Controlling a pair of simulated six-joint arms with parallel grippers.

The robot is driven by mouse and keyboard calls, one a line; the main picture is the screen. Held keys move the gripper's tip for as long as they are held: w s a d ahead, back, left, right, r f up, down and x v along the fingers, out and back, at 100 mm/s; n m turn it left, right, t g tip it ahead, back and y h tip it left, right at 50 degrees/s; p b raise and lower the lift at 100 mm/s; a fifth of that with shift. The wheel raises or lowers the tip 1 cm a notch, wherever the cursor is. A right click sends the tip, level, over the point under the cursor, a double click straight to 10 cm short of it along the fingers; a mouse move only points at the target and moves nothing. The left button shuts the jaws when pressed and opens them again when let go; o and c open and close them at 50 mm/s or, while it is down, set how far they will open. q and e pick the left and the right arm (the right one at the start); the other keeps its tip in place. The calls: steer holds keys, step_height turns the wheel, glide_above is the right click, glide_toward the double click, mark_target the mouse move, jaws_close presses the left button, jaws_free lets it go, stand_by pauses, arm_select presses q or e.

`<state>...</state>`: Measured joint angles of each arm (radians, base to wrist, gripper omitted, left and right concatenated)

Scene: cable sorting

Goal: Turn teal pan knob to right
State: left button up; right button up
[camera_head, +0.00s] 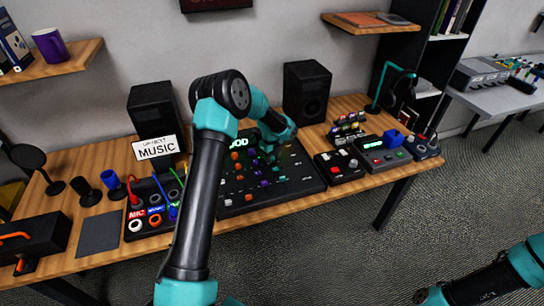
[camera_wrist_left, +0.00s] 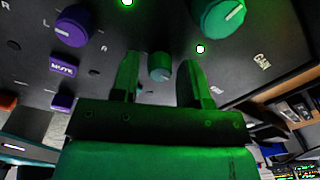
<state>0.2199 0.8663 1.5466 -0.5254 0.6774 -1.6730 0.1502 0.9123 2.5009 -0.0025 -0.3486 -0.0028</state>
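In the left wrist view, a small teal knob (camera_wrist_left: 160,67) with a light pointer mark stands on the dark mixer panel. My left gripper (camera_wrist_left: 160,76) is open, with one finger on each side of this knob and a gap visible on both sides. The knob's label is not readable. A larger teal-green knob (camera_wrist_left: 218,16) with a white pointer is beyond the right finger. In the head view, my left gripper (camera_head: 268,147) is low over the mixer (camera_head: 265,202), and its fingertips are hard to make out.
A purple knob (camera_wrist_left: 72,28) marked L and R and a purple MUTE button (camera_wrist_left: 62,69) are left of my fingers. The table (camera_head: 350,192) also holds speakers (camera_head: 306,92), a music sign (camera_head: 157,148), a cable box (camera_head: 150,215) and small pedals (camera_head: 340,166).

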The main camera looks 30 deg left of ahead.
arm_select(q)
steer(key=shift+o, duration=0.6)
step_height(320, 180, up, 17)
steer(key=shift+s+r, duration=0.2)
steer(key=shift+s, duration=0.15)
stand_by(0.4)
